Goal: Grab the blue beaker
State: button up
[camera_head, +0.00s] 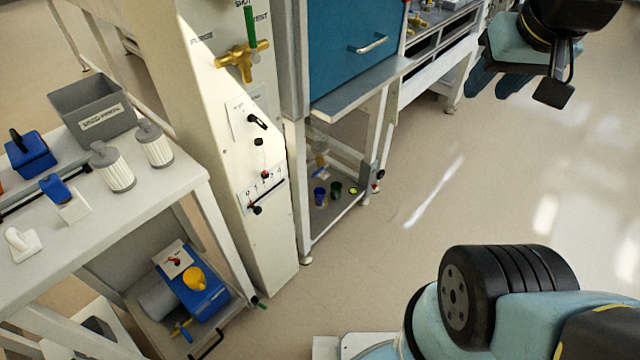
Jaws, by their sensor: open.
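A small blue beaker (320,195) stands on the low shelf (325,222) under the blue-fronted cabinet, near the middle of the view. A dark green cup (336,189) stands just to its right, and a small yellow-green item (353,190) lies right of that. My gripper (520,86) is at the top right edge, partly cut off by the frame. It is open, with nothing seen between its fingers, and it is well apart from the beaker, to the right over the floor.
A white panel column (230,130) with a brass valve stands left of the shelf. A grey bench (180,185) with a grey bin (92,105) and white canisters is at the left. The cabinet's ledge (360,88) overhangs the shelf. Open floor (440,190) lies to the right.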

aim_at(319, 193)
jog(key=k, duration=1.3)
jog(key=u, duration=0.4)
jog(key=i, duration=1.9)
jog(key=z, duration=0.85)
jog(key=i, duration=0.3)
jog(key=z, duration=0.05)
jog(key=k, duration=0.9)
jog(key=z, duration=0.2)
jog(key=i, duration=0.3)
jog(key=u, duration=0.05)
